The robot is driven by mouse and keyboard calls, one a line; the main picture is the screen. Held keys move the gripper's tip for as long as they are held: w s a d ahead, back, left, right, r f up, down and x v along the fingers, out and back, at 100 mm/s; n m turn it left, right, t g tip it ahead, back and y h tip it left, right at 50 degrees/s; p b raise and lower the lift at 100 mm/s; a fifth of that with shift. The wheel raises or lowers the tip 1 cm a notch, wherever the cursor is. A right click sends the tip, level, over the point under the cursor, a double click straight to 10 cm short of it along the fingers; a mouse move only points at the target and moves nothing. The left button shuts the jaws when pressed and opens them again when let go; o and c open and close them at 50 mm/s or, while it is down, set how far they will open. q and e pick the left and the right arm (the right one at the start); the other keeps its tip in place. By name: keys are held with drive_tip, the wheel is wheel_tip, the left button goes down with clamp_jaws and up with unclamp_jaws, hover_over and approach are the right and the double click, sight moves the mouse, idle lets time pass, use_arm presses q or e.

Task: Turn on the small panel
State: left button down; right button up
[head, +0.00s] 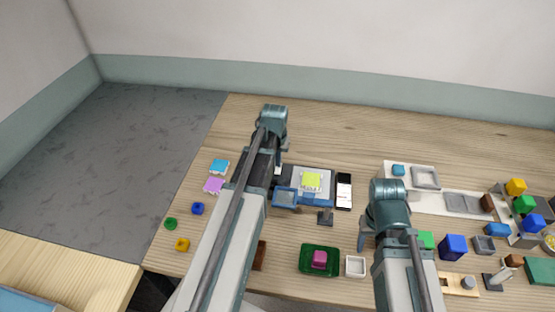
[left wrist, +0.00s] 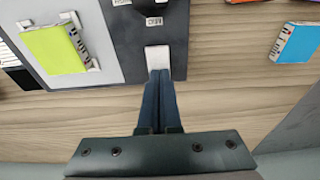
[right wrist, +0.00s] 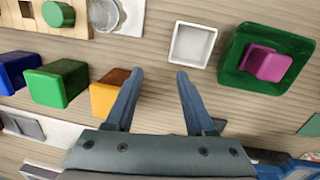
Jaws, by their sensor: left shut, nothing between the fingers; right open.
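The dark panel (left wrist: 150,35) is at the top of the left wrist view, with small white labels and a white switch piece (left wrist: 158,56) at its near edge. It is beside a light grey plate (left wrist: 100,18) bearing a yellow-green block (left wrist: 57,48). My left gripper (left wrist: 158,72) is shut and empty, its fingertips at the white piece; I cannot tell whether they touch. In the head view my left arm partly hides the dark panel (head: 288,171). My right gripper (right wrist: 160,72) is open and empty above the table, near an orange block (right wrist: 108,93) and a white square dish (right wrist: 191,45).
A phone (head: 344,191) and a blue tray (head: 285,197) lie near the plate. A green tray (head: 305,260) holds a magenta block. Coloured blocks and trays crowd the right side. The back of the table (head: 330,130) is clear.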

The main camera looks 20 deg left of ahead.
use_arm(q)
drive_tip(key=shift+s+d, duration=0.15)
drive_tip(key=shift+s, duration=0.5)
drive_tip(key=shift+w, duration=0.1)
drive_tip(key=shift+r, duration=0.2)
use_arm(e)
drive_tip(key=shift+r, duration=0.25)
use_arm(q)
drive_tip(key=shift+r+p, duration=0.55)
drive_tip(key=shift+p, duration=0.25)
use_arm(e)
drive_tip(key=shift+r, duration=0.55)
use_arm(q)
wheel_tip(320, 180, up, 12)
drive_tip(key=s+p, duration=0.2)
drive_tip(key=p, duration=1)
drive_tip(key=shift+d+r, duration=0.2)
drive_tip(key=shift+d, duration=0.05)
use_arm(e)
wheel_tip(320, 180, up, 12)
drive_tip(key=shift+r, duration=0.15)
drive_tip(key=shift+a, duration=0.1)
